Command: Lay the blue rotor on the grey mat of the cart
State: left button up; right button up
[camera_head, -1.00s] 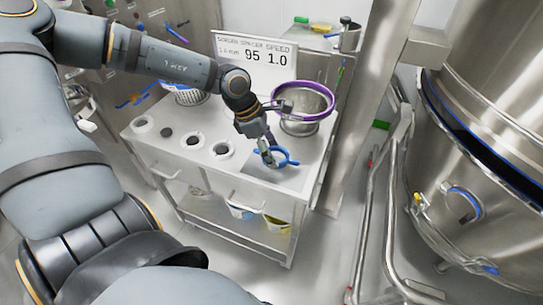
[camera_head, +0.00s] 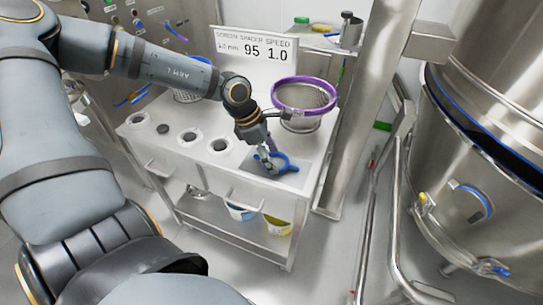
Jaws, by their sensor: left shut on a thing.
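The blue rotor (camera_head: 284,163) is a small piece with curved arms, over the grey mat (camera_head: 292,179) on the cart's white top (camera_head: 200,158). My left gripper (camera_head: 265,155) reaches down from the left and is shut on the rotor's left part, hiding some of it. The rotor is very low over the mat; I cannot tell whether it touches it. My right gripper is not in view.
A purple-rimmed sieve (camera_head: 304,96) stands on the cart just behind my left gripper. Round holders (camera_head: 220,145) line the cart's left side. A sign (camera_head: 255,47) stands at the back. A steel post (camera_head: 372,100) rises to the right.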

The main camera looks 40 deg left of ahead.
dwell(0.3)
pick_arm(q)
jog(key=shift+b, duration=0.35)
jog(key=o, duration=1.6)
jog(key=shift+r, duration=0.1)
jog(key=shift+o, duration=0.2)
notch_tip(320, 180, up, 10)
